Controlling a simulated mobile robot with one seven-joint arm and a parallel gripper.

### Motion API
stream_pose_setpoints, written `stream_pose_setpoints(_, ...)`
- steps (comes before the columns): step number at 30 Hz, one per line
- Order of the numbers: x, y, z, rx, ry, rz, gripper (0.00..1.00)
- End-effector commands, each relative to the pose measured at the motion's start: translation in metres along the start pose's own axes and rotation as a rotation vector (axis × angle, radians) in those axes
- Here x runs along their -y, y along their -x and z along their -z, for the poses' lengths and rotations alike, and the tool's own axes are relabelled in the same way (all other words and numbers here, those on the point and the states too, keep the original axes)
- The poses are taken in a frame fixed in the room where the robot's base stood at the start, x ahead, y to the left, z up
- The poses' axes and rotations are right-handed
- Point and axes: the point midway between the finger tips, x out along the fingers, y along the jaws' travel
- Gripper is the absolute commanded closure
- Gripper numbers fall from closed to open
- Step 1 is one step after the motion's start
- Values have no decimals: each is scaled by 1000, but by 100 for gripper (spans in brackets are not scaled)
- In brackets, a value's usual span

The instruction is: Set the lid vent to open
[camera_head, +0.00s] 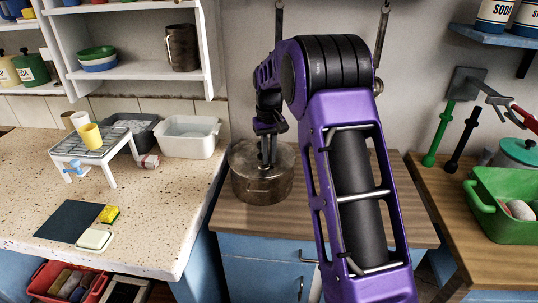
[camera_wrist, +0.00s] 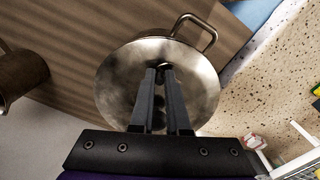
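A metal pot (camera_head: 262,187) stands on the wooden counter, with a round metal lid (camera_wrist: 118,84) on it. In the wrist view its loop handle (camera_wrist: 207,32) sticks out at the upper right. My gripper (camera_head: 267,166) points down at the lid. In the wrist view my gripper's two fingertips (camera_wrist: 161,69) are close together, by a small dark metal part near the middle of the lid. A narrow gap shows between the fingers. I cannot tell whether they grip that part. The vent and its setting are not clearly visible.
A brown metal vessel (camera_wrist: 20,76) stands beside the pot in the wrist view. The speckled counter (camera_head: 160,228) at left holds a wire rack (camera_head: 93,146) and a white basin (camera_head: 187,137). A green crate (camera_head: 505,212) is at right. Bare wood (camera_head: 240,226) lies before the pot.

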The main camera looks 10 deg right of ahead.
Motion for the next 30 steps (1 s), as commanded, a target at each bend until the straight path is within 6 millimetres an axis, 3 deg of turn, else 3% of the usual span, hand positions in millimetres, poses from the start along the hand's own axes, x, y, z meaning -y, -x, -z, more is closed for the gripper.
stream_pose_setpoints(17, 1, 1, -1, 1, -38, 0, 100)
stream_pose_setpoints(30, 6, 2, -8, 1, -354, 0, 100)
